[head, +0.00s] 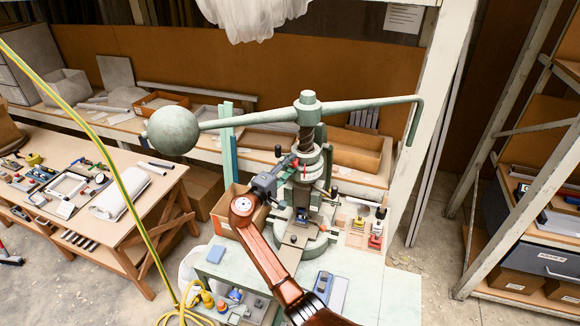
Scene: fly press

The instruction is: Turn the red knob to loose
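The fly press (308,110) stands on a pale green bench, with a long bar across its top, a large ball at the bar's left end and a handle bent down at the right. A small red part, which looks like the red knob (295,163), shows at the press's screw collar. My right gripper (287,167) reaches up from the copper arm to the left side of the collar, with its fingertips at or very near the red part. The fingers are too small to tell whether they are open, shut or touching it. My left gripper is out of view.
The ball (173,130) and bent handle (414,122) stick out wide at both sides. A yellow-green hose (128,190) hangs at the left. Small red and yellow items (376,236) stand right of the press. A wooden table (95,215) with parts is at the left.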

